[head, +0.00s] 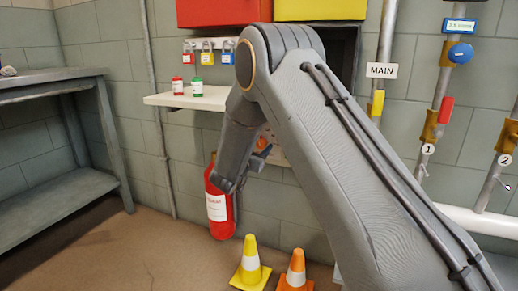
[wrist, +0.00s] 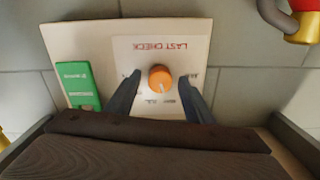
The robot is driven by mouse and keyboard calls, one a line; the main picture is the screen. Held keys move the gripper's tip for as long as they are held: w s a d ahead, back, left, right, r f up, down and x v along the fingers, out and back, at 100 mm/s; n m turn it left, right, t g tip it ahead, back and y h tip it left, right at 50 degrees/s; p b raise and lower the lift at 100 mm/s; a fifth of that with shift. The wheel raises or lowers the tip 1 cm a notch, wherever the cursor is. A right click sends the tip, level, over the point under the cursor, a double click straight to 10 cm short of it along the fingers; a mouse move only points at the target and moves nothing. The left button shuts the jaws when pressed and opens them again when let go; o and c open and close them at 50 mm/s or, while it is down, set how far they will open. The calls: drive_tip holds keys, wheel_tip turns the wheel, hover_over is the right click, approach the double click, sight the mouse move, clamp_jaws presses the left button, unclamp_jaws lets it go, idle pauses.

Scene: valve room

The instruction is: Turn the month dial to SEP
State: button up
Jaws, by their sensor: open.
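The month dial (wrist: 159,75) is an orange round knob on a white plate marked LAST CHECK (wrist: 181,46), which appears upside down in the wrist view. A pale pointer mark on the knob faces the bottom of that view. The small month labels around it are too blurred to read surely, and some are hidden by my fingers. My gripper (wrist: 162,80) is open, with one finger on each side of the dial and visible gaps between. In the head view, the orange dial (head: 262,143) is partly hidden behind my gripper (head: 258,160).
A green tag (wrist: 78,85) is on the panel beside the plate. A red extinguisher (head: 219,208) hangs below my wrist. A white shelf (head: 180,101) is at left. A yellow cone (head: 250,262) and an orange cone (head: 296,270) stand on the floor.

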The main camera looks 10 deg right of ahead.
drive_tip(key=c, duration=1)
drive_tip(key=shift+c, duration=0.2)
drive_tip(key=shift+m, duration=0.3)
drive_tip(key=m+p, duration=0.1)
drive_tip(key=m, duration=0.1)
drive_tip(key=shift+m, duration=0.3)
drive_tip(key=m+p, duration=0.1)
drive_tip(key=m, duration=0.2)
drive_tip(key=shift+m, duration=0.4)
drive_tip(key=m+p, duration=0.1)
drive_tip(key=m, duration=0.2)
drive_tip(key=shift+m, duration=2.1)
